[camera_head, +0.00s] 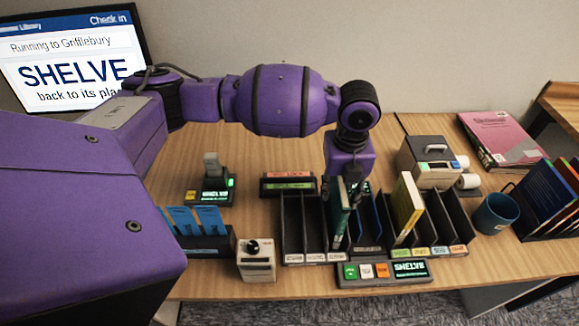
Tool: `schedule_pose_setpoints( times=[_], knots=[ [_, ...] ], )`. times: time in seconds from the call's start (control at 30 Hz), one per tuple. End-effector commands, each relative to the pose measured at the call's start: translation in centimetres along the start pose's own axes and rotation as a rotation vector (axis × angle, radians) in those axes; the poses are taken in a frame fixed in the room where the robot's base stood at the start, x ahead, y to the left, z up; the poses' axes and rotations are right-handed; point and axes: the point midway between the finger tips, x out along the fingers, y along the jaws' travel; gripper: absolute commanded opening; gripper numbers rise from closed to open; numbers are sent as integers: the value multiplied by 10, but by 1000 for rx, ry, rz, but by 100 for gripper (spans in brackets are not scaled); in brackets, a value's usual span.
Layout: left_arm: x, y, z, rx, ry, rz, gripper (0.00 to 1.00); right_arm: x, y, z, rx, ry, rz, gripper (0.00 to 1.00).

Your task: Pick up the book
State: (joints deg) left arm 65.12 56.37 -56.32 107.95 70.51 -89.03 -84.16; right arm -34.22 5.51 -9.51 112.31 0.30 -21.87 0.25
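A thin teal-green book (338,212) stands upright in a middle slot of the black slotted rack (293,222). My purple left arm reaches in from the left, and its gripper (352,192) points down right at this book. The fingers are dark and partly hidden by the book and the dividers, so I cannot tell whether they hold it. A yellow book (408,207) stands slightly tilted in a slot further right. A pink book (500,138) lies flat at the back right. My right gripper is not in view.
A screen (75,70) reads "SHELVE back to its place". A small button panel (383,272) stands before the rack. A printer-like box (428,162), a blue mug (495,213) and several dark upright books (552,195) are at the right.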

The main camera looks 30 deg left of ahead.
Motion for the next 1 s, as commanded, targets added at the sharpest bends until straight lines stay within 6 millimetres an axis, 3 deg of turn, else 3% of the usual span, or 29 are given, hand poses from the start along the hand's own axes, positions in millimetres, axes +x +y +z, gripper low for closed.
schedule_pose_setpoints(
  times=[0.3,0.53,0.83,1.0],
  knots=[
    [43,-1,-5,0,0,2,38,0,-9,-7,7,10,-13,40],
    [46,-2,-5,1,-1,0,38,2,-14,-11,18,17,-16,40],
    [44,-2,-4,1,-2,-1,0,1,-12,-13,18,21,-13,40],
    [44,-2,-4,1,-3,-1,0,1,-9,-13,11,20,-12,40]
  ],
)
